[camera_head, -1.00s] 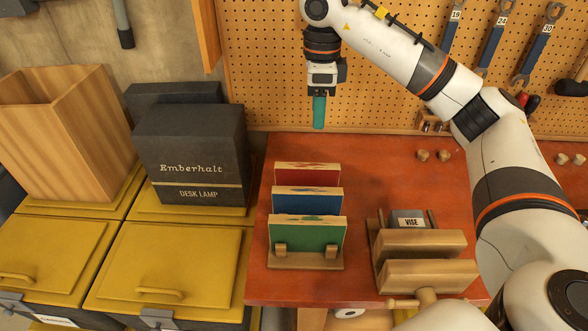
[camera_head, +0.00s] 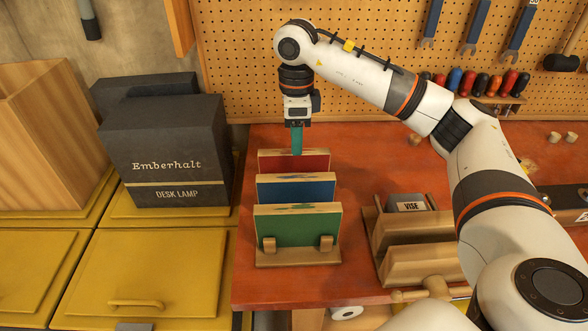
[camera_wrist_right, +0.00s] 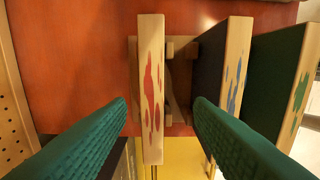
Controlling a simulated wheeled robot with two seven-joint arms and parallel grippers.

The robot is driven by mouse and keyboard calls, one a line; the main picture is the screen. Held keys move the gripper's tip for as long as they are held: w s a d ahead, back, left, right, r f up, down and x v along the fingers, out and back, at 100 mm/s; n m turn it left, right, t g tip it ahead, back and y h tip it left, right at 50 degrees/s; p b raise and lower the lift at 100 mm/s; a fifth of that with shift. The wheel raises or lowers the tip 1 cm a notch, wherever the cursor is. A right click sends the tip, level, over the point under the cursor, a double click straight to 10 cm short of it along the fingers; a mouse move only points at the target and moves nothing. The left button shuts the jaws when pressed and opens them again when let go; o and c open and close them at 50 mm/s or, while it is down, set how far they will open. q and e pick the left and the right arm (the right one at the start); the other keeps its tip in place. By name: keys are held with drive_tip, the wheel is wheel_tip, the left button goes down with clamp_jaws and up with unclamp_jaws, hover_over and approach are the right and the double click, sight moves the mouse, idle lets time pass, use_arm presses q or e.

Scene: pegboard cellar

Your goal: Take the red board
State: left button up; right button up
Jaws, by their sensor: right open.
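The red board (camera_head: 300,160) stands upright at the back of a wooden rack (camera_head: 298,258) on the red-brown bench. A blue board (camera_head: 296,188) and a green board (camera_head: 296,228) stand in front of it. My right gripper (camera_head: 297,152) is directly above the red board, pointing down. In the right wrist view the red board's paint-smeared top edge (camera_wrist_right: 151,90) lies between my two open green fingers (camera_wrist_right: 160,115), with a gap on each side. The blue board's edge (camera_wrist_right: 234,75) is beyond the right finger. My left gripper is not in view.
A dark desk lamp box (camera_head: 165,150) stands on yellow-lidded bins (camera_head: 140,275) at left. A pegboard (camera_head: 240,60) with tools rises behind the bench.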

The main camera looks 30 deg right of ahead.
sight(294, 159)
wheel_tip(294, 159, down, 2)
drive_tip(key=shift+f, duration=0.1)
drive_tip(key=f+p, duration=0.1)
drive_tip(key=f, duration=0.1)
drive_tip(key=w+f+p, duration=0.1)
drive_tip(key=f, duration=0.1)
drive_tip(key=shift+d+f, duration=0.1)
drive_tip(key=shift+f, duration=0.65)
drive_tip(key=shift+r, duration=0.1)
clamp_jaws()
